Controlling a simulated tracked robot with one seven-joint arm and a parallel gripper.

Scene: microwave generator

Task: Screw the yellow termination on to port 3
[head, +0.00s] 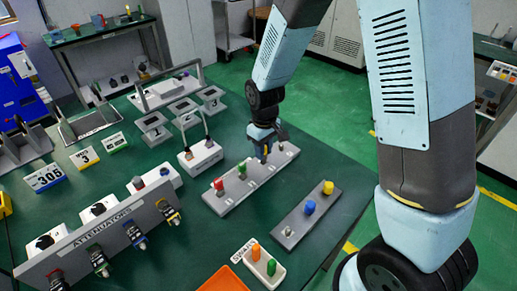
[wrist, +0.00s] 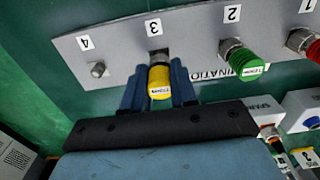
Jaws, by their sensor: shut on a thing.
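The yellow termination (wrist: 159,84) sits between the two blue fingers of my gripper (wrist: 158,90) in the wrist view, and they are shut on it. It is in line with port 3 (wrist: 155,55) on the grey termination plate (wrist: 190,50), at the port's metal connector. I cannot tell how far it is threaded on. Port 4 (wrist: 97,69) is a bare metal connector. Port 2 carries a green termination (wrist: 243,61) and port 1 a red one (wrist: 308,42).
A second grey plate (head: 300,222) with a blue cap (head: 310,207) and another yellow cap (head: 328,187) lies nearer, right of the termination plate. A white spare tray (head: 277,278) holds orange and green pieces. White boxes (head: 201,157) stand left of my gripper.

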